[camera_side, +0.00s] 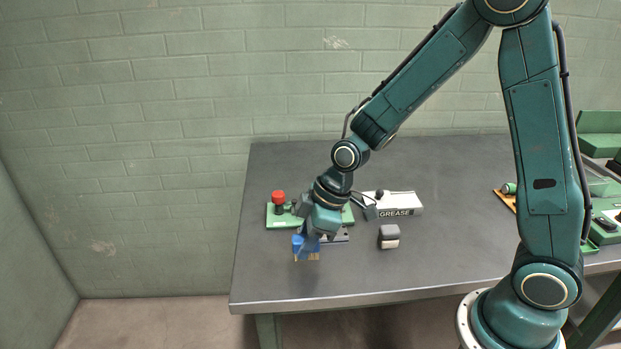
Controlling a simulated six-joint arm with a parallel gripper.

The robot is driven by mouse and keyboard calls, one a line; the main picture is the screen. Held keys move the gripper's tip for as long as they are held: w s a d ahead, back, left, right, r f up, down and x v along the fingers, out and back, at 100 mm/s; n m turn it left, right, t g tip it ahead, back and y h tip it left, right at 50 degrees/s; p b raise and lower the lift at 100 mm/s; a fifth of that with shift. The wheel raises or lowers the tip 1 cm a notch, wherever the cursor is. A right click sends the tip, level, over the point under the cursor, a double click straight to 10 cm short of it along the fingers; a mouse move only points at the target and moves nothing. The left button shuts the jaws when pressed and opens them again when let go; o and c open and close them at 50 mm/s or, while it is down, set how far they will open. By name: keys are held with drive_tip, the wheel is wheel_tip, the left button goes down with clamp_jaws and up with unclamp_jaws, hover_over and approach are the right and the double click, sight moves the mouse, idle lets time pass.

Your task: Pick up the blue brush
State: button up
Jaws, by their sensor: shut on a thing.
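The blue brush (298,244) is near the left front part of the table, with its pale bristles at the bottom. My gripper (308,238) is shut on the upper part of the brush. The fingers hide part of the brush's right side. The brush looks upright, and I cannot tell whether its bristles touch the table or hang just above it.
The grey table (450,240) has free room in the middle. A green base with a red knob (278,197) stands behind the brush. A white grease tube (398,205) and a small grey-and-white block (389,237) lie to the right. Green cases (600,122) stand far right.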

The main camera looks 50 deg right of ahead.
sight(305, 234)
wheel_tip(305, 234, up, 17)
drive_tip(key=shift+f, duration=0.15)
idle(0.6)
drive_tip(key=o, duration=0.4)
drive_tip(key=c, duration=0.3)
drive_tip(key=w+d+f+m+h, duration=0.2)
drive_tip(key=w+d+f+m, duration=0.1)
drive_tip(key=m, duration=0.3)
drive_tip(key=w+d+f+m+h, duration=0.2)
drive_tip(key=w+d+f+m, duration=0.1)
drive_tip(key=d+m, duration=0.3)
drive_tip(key=w+d+f+m+h, duration=0.2)
drive_tip(key=w+d+m, duration=0.2)
drive_tip(key=w+m, duration=0.1)
drive_tip(key=shift+w+d+f+m, duration=0.1)
drive_tip(key=shift+d+f+m, duration=0.3)
drive_tip(key=shift+m, duration=0.1)
